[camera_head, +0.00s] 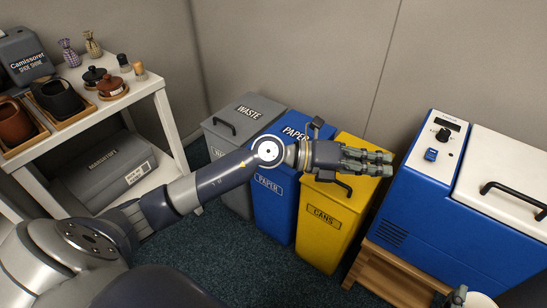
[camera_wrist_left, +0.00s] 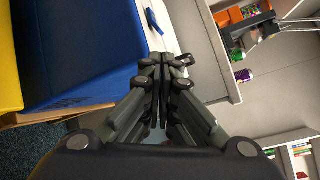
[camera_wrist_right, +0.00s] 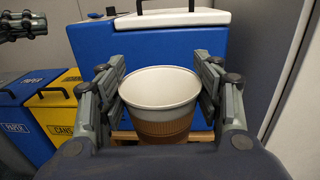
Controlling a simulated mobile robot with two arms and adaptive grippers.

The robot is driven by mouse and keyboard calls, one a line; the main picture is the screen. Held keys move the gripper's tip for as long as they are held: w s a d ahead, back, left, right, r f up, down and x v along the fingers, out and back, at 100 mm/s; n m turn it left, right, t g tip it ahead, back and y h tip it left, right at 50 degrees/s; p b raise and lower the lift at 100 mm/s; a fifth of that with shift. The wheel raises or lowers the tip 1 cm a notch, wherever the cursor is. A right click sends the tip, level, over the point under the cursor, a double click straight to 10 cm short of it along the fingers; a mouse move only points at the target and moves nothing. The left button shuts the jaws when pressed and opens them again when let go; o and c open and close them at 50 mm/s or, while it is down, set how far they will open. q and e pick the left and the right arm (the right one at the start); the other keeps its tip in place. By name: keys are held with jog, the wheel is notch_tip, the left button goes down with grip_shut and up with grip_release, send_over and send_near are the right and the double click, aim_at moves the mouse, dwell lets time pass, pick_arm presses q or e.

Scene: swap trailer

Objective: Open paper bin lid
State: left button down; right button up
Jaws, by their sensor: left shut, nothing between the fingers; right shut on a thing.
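The blue paper bin (camera_head: 276,205) stands between the grey and yellow bins in the head view, its lid (camera_head: 283,128) down. My left forearm crosses in front of it and hides part of the lid. The paper bin also shows at the left of the right wrist view (camera_wrist_right: 20,125). My left gripper (camera_head: 388,163) is shut and empty, above the yellow bin and to the right of the paper lid. Its fingers meet in the left wrist view (camera_wrist_left: 162,65). My right gripper (camera_wrist_right: 160,85) is shut on a white cup with a brown sleeve (camera_wrist_right: 164,100).
The grey waste bin (camera_head: 240,165) is at the left and the yellow cans bin (camera_head: 325,225) at the right. A blue cooler with a white lid (camera_head: 425,225) stands on a wooden stand (camera_head: 385,275). A white shelf (camera_head: 160,82) with mugs is at the left.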

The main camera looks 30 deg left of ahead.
pick_arm(q)
jog(key=w+a+f+m+g+y, duration=0.3)
jog(key=a+f+y, duration=0.55)
jog(key=a, duration=0.35)
jog(key=a+f+n+g+y, duration=0.15)
jog(key=a+y, duration=0.45)
jog(key=a, duration=1.2)
pick_arm(e)
jog(key=shift+f, duration=0.2)
pick_arm(q)
jog(key=b+x, duration=0.8)
jog(key=x, duration=0.1)
jog(key=shift+s+f, duration=0.2)
jog(key=shift+s, duration=0.05)
pick_arm(e)
notch_tip(320, 180, down, 8)
jog(key=shift+r, duration=0.1)
pick_arm(q)
jog(key=shift+r+g, duration=0.1)
jog(key=shift+g, duration=0.15)
